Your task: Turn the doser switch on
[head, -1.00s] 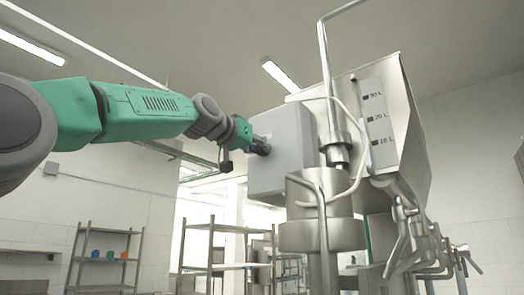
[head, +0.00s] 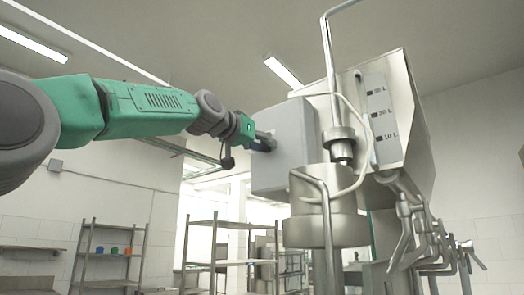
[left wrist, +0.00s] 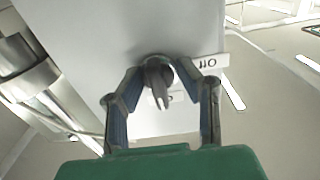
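The doser switch (left wrist: 158,85) is a dark knob with a pointed handle on the face of a grey box (head: 285,150). In the left wrist view its handle points down the picture, over a partly hidden white label (left wrist: 166,99). A label that reads as an upside-down "ON" (left wrist: 208,62) is to its right. My left gripper (left wrist: 159,72) is open, with one finger on each side of the knob. Whether a fingertip touches the knob's base is unclear. In the head view the left gripper (head: 264,142) is at the box's left side, and the switch is hidden there. My right gripper is not in view.
A steel hopper (head: 412,125) with a litre scale (head: 380,115) stands right of the box. A steel cylinder and pipes (head: 325,215) are in front of it, with several levers (head: 430,240) at lower right. Metal shelves (head: 215,250) stand far behind.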

